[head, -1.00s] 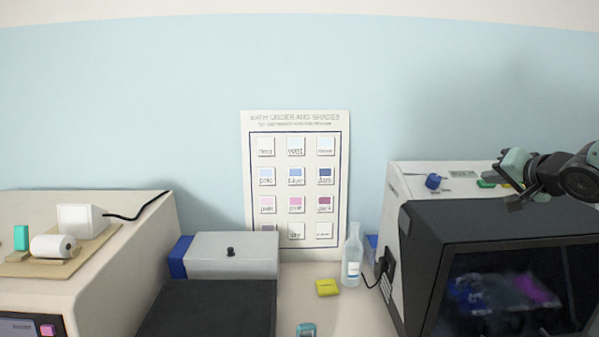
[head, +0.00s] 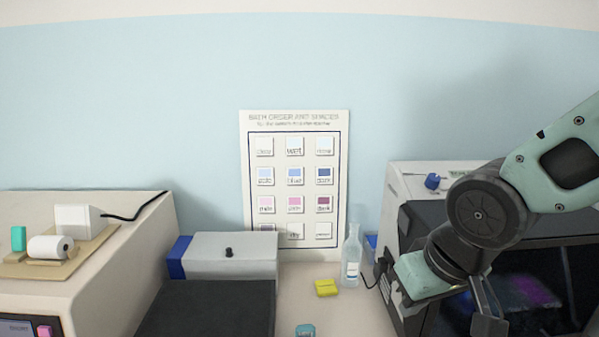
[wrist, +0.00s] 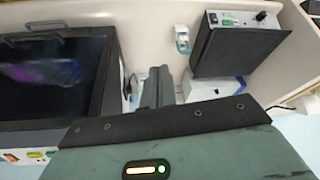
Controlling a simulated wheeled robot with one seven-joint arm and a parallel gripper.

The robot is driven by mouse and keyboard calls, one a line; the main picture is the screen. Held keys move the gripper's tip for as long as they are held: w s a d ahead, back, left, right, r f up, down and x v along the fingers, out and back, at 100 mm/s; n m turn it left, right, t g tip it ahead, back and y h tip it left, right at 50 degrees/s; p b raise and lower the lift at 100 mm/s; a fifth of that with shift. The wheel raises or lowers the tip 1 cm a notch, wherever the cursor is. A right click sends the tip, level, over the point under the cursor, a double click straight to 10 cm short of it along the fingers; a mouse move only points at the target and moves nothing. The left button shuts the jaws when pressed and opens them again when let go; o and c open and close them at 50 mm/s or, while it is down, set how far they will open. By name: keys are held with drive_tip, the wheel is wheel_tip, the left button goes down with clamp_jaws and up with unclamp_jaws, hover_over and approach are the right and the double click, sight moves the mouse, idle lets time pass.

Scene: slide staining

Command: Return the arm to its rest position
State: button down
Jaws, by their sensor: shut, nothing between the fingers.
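My arm reaches in from the right edge of the head view, with its pale green and dark links bent downward. My gripper (head: 487,318) hangs at the lower right, in front of the dark-screened machine (head: 408,262). In the wrist view my gripper (wrist: 158,90) shows its two grey fingers close together, shut with nothing held. The fingers point toward the bench, and no object is seen touching them. The same machine shows at the left of the wrist view (wrist: 48,85). My wrist hides part of its screen in the head view.
A clear bottle (head: 351,260) and a yellow block (head: 326,288) stand left of my gripper. A dark-fronted box (head: 205,310) and a grey box (head: 235,255) are at centre left. A cream machine (head: 90,285) is far left. A chart (head: 293,185) stands against the wall.

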drive_tip(key=s+a+f+n+g, duration=0.2)
drive_tip(key=s+n+g, duration=0.2)
drive_tip(key=s, duration=1)
wheel_tip(320, 180, down, 16)
drive_tip(key=b, duration=1.6)
drive_tip(key=shift+w+h+b, duration=0.3)
drive_tip(key=shift+w+h, duration=0.1)
